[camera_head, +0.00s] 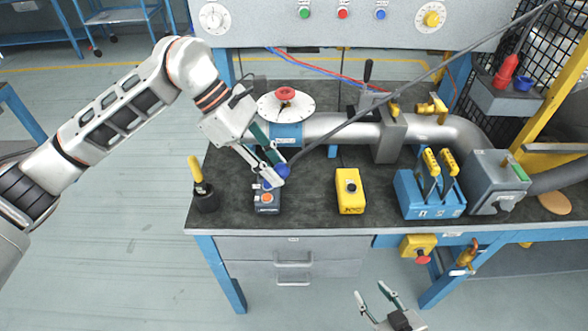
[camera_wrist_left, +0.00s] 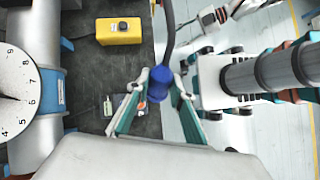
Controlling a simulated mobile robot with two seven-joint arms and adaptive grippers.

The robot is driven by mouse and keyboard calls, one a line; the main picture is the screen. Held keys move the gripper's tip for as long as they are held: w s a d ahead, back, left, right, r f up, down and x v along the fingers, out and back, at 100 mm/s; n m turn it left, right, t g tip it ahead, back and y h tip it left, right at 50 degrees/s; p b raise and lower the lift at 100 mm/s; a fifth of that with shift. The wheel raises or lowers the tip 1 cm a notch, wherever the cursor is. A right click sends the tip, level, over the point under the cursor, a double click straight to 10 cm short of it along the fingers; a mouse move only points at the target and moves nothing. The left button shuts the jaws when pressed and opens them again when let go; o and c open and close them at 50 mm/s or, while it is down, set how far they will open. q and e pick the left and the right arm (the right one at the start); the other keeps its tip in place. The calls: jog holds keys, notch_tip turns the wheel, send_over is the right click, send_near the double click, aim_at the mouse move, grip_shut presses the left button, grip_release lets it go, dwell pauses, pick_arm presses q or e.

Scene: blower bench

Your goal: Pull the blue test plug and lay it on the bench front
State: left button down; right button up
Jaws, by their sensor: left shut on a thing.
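The blue test plug (camera_head: 282,171) is between the fingers of my left gripper (camera_head: 272,177), with a dark cable running from it up to the right. In the left wrist view the plug (camera_wrist_left: 159,78) sits between the two fingertips, near the bench's front edge. In the head view it appears over or just behind a small dark box with an orange button (camera_head: 266,198); its height above the bench is hard to tell. The bench (camera_head: 310,205) has a dark top. My right gripper (camera_head: 371,290) is open and empty, in front of the drawers.
A yellow button box (camera_head: 350,191) stands right of the plug, and a blue unit with yellow-handled levers (camera_head: 430,195) stands further right. A holder with a yellow-handled tool (camera_head: 204,197) is at the left front corner. A grey pipe (camera_head: 335,127) runs behind. Bare bench lies between the boxes.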

pick_arm(q)
jog(key=d+f+m+t+y+b, duration=0.2)
jog(key=d+f+m+y, duration=0.6)
jog(key=m, duration=0.5)
jog(key=w+a+m+t+h+b, duration=0.1)
jog(key=w+m, duration=0.1)
jog(key=w, duration=0.1)
jog(key=w+a+f+m+t+h+b, duration=0.1)
jog(key=w+m, duration=0.1)
jog(key=m, duration=0.1)
jog(key=w+a+f+m+t+h, duration=0.1)
jog(key=w+m, duration=0.1)
jog(key=w, duration=0.1)
jog(key=shift+w+a+f+m+t+b, duration=0.2)
jog(key=shift+w+a+m+t+b, duration=0.1)
jog(key=shift+w+m+b, duration=0.1)
jog(key=shift+w+a, duration=0.2)
jog(key=shift+w, duration=0.15)
jog(key=shift+f+b, duration=0.55)
jog(key=shift+f, duration=0.4)
jog(key=shift+f+b, duration=0.85)
jog(key=shift+f, duration=0.9)
jog(key=c, duration=2)
grip_release()
jog(key=o, duration=0.3)
pick_arm(e)
notch_tip(320, 180, down, 7)
jog(key=d, duration=0.1)
jog(key=shift+s+f, duration=0.2)
jog(key=shift+s, duration=0.2)
